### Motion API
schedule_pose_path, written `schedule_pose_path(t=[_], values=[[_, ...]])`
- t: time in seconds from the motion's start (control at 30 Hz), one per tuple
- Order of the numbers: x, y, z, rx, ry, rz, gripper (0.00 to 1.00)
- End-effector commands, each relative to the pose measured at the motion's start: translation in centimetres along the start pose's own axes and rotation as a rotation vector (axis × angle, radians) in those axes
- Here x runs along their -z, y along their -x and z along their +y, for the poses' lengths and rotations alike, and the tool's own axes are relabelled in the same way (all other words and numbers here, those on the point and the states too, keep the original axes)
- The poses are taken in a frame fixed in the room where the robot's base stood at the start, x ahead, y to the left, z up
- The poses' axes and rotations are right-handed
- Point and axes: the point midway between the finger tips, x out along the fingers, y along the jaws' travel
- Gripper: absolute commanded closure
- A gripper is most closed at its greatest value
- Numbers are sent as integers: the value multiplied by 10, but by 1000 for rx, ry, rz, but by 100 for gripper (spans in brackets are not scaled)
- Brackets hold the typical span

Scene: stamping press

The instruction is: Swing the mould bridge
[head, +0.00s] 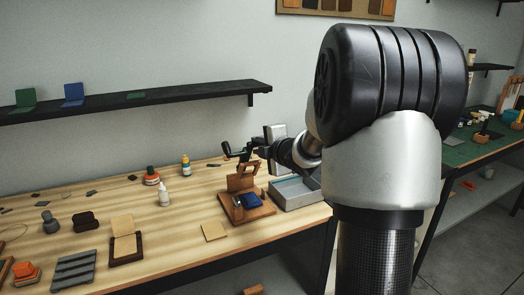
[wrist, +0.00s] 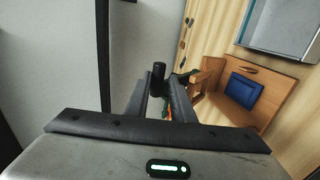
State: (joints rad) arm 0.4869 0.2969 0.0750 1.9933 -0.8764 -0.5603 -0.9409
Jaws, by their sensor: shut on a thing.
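The mould bridge (head: 242,180) is a brown wooden piece standing raised on the wooden press base (head: 262,212). A blue piece (head: 251,201) lies on the base. In the wrist view the bridge (wrist: 206,74) is right of my fingers, and the blue piece (wrist: 243,90) lies beyond it. My gripper (wrist: 160,95) is shut on a black handle (wrist: 158,76), whose round end stands up between the fingers. In the head view my gripper (head: 240,152) is just above the bridge. The handle's join to the bridge is hidden.
A grey tray (head: 298,192) stands right of the press, close under my arm. A tan square (head: 214,231) lies in front. A white bottle (head: 164,193) and an orange-and-dark pot (head: 151,177) stand to the left. A black shelf (head: 140,100) runs along the wall above.

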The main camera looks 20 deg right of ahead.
Motion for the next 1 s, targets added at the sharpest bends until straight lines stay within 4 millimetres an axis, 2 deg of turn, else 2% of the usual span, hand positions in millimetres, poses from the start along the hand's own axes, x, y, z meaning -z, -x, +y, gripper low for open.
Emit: schedule_pose_path(t=[0.47, 0.77, 1.0], values=[[1, -7, 3, 8, -3, 1, 98], [2, -30, 21, 11, -3, 3, 96], [2, -40, 25, 16, -5, 1, 96]])
